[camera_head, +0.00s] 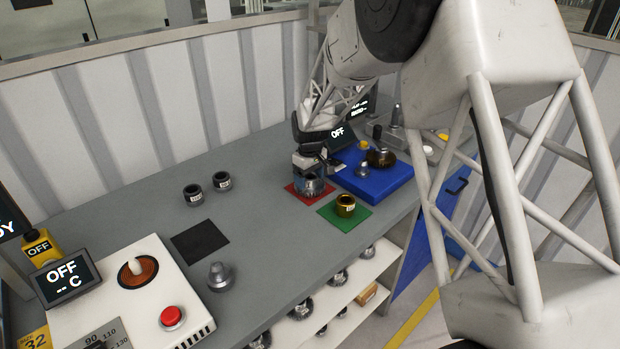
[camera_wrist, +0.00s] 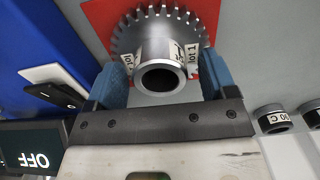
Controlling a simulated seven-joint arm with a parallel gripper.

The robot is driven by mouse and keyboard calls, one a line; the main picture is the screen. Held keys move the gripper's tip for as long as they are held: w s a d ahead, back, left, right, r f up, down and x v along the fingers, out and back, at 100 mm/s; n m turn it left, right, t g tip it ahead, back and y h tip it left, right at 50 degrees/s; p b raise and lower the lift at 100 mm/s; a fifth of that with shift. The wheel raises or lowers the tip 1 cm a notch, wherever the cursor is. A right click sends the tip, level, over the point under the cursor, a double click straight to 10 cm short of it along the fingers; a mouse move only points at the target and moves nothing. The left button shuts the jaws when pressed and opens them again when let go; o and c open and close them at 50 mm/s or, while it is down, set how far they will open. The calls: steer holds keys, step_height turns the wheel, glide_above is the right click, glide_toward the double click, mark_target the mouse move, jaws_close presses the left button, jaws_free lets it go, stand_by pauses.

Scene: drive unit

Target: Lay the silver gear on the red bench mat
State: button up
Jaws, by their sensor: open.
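The silver gear (camera_wrist: 152,42) lies flat on the red bench mat (camera_wrist: 208,35) in the wrist view, its toothed rim on the mat and its labelled hub pointing at the camera. In the head view the gear (camera_head: 312,186) is partly hidden by my gripper, and the red mat (camera_head: 296,191) shows around it. My gripper (camera_wrist: 164,78) is open, with one blue finger pad on each side of the hub. A gap shows at the right pad; at the left I cannot tell whether pad and hub touch. My gripper (camera_head: 310,168) is low over the mat in the head view.
A green mat (camera_head: 330,216) with a gold part (camera_head: 346,203) is close by, and a blue platform (camera_head: 384,188) with parts on it stands to the right. Two dark rings (camera_head: 193,195), a black mat (camera_head: 201,242) and a silver cone (camera_head: 220,275) lie left. Bench between is clear.

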step_height(320, 180, up, 12)
stand_by(0.6)
stand_by(0.8)
steer(key=s+d+r+m, duration=0.1)
steer(key=s+d+r, duration=0.35)
steer(key=s, duration=0.25)
steer(key=s+d+r+m+t, duration=0.1)
steer(key=s+d+r+m, duration=0.15)
steer(key=s+d, duration=0.35)
steer(key=s+d+r+m, duration=0.1)
steer(key=s+d+r, duration=0.3)
steer(key=s, duration=0.4)
steer(key=s+d+f+m, duration=0.1)
steer(key=s+d, duration=0.3)
steer(key=s, duration=0.9)
steer(key=s+d+f+m+t, duration=0.1)
steer(key=s+d+m, duration=0.2)
steer(key=s, duration=1)
steer(key=shift+s+d+m+t, duration=0.3)
steer(key=shift+s+d+m, duration=0.05)
steer(key=shift+d, duration=0.05)
